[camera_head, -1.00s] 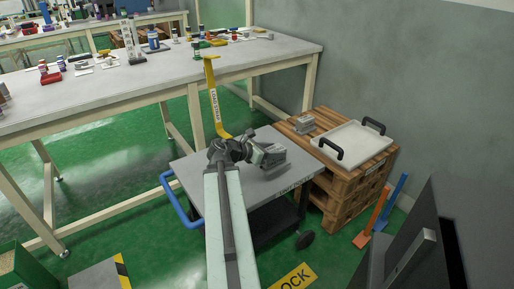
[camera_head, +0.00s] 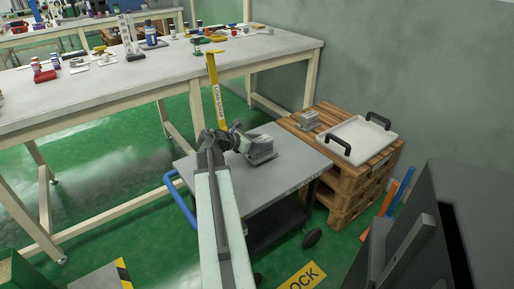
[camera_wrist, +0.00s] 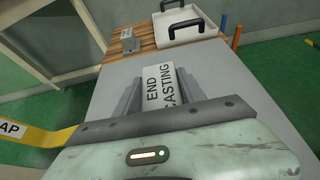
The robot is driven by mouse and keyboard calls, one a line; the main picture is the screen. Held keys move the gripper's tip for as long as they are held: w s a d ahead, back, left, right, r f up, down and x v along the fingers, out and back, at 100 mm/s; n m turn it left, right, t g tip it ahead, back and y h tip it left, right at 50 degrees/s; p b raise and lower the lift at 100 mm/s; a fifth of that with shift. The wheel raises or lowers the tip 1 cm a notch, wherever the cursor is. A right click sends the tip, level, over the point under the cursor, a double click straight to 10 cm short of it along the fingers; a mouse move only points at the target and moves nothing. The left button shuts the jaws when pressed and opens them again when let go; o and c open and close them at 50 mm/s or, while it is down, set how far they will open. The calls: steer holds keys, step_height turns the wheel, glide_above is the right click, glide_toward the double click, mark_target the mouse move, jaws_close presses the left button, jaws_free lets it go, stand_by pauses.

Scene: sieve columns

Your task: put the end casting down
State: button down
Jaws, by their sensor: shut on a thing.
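The end casting (camera_wrist: 158,88) is a grey block with a white label reading "END CASTING". In the wrist view it lies directly ahead of my gripper (camera_wrist: 160,92), between the grey fingers, which are shut on it. In the head view the casting (camera_head: 261,150) shows at the end of my arm, over the grey top of the cart (camera_head: 285,183). I cannot tell whether its underside touches the cart top. My gripper (camera_head: 245,142) is partly hidden by my own wrist.
Pallets (camera_head: 348,185) right of the cart bear a white tray (camera_head: 357,139) with black handles and a small grey block (camera_head: 308,118). A long workbench (camera_head: 110,85) stands behind. The cart's front and right top is bare.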

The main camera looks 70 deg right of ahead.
step_height(320, 180, down, 2)
steer(key=shift+f+b, duration=0.2)
steer(key=shift+b, duration=0.35)
steer(key=shift+w+r, duration=0.2)
steer(key=shift+f, duration=0.1)
steer(key=c, duration=0.7)
jaws_free()
steer(key=shift+r+p, duration=0.2)
steer(key=shift+p, duration=0.1)
steer(key=p+v, duration=0.4)
steer(key=v, duration=0.8)
steer(key=shift+a+f, duration=0.1)
steer(key=shift+f, duration=0.1)
